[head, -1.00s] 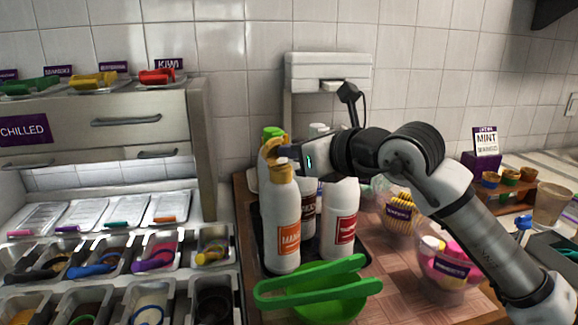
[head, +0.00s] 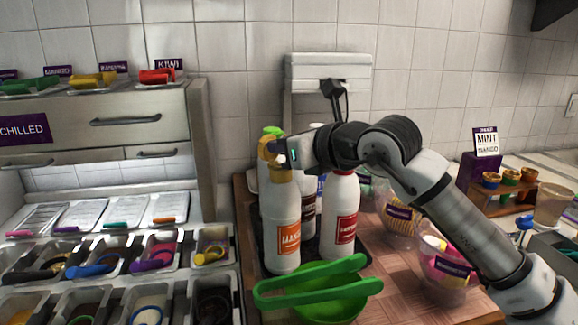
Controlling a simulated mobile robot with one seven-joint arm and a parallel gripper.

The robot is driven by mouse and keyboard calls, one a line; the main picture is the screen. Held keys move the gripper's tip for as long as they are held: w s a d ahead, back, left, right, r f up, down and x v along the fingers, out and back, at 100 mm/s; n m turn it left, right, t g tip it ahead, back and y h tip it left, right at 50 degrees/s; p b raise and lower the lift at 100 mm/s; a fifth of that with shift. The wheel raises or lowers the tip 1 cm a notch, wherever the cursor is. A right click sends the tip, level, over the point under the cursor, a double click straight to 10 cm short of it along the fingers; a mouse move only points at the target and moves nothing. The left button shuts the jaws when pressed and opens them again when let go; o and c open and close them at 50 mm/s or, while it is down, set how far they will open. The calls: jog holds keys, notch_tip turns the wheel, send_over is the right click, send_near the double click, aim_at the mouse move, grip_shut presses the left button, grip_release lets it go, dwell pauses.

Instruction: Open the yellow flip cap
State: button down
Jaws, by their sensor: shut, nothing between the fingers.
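The yellow flip cap (head: 271,150) tops a white bottle with an orange label (head: 283,228), probably mango, standing upright in a dark tray (head: 258,245). The cap looks raised and uneven above the bottle's neck, but its exact lid position is hard to tell at this size. My gripper (head: 281,151) is at the cap from the right, its fingers small and partly merged with the cap in the picture. It is shut with nothing held. Whether it touches the cap is unclear.
A white bottle with a red label (head: 340,220) stands close on the right, under my arm. A bottle with a green cap (head: 272,132) is behind. Green tongs (head: 310,280) lie across a green bowl (head: 320,308) in front. Topping bins (head: 110,255) fill the left.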

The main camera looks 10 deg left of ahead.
jog(key=shift+w+a+f, duration=0.2)
jog(key=shift+w+a, duration=0.15)
jog(key=shift+a, duration=0.05)
jog(key=shift+s+d+r, duration=0.1)
jog(key=shift+d+r, duration=0.05)
jog(key=shift+r, duration=0.1)
jog(key=s+d+r+p, duration=0.1)
jog(key=s+d+r, duration=0.3)
jog(key=d, duration=0.1)
jog(key=shift+s+r, duration=0.15)
jog(key=shift+r, duration=0.15)
jog(key=shift+d, duration=0.1)
